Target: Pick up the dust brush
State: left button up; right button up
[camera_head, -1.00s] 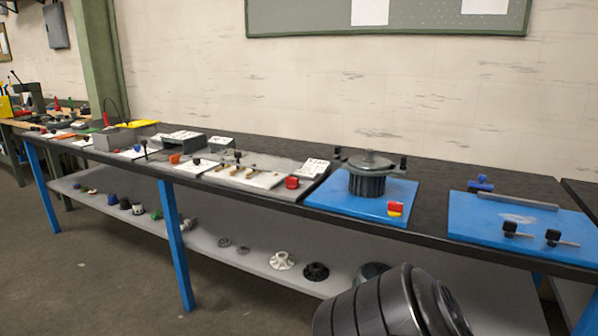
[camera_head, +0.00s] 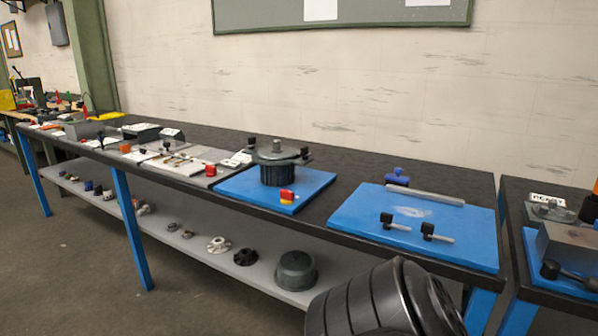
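I cannot make out a dust brush for certain in the head view. Several small items lie on the long dark workbench (camera_head: 335,163), and those at its far left end are too small to tell apart. Neither of my grippers is in view. A black rounded part at the bottom right looks like a link of my own arm and covers part of the bench's lower shelf.
A blue board (camera_head: 350,214) with black clamps lies on the near bench end. A second blue board (camera_head: 230,186) carries a dark ribbed drum (camera_head: 278,165). The lower shelf (camera_head: 215,262) holds round parts. Another bench stands at right. Open floor (camera_head: 60,270) lies at front left.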

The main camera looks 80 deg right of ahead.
aim_at(391, 178)
jog(key=k, duration=1.05)
jog(key=z, duration=0.4)
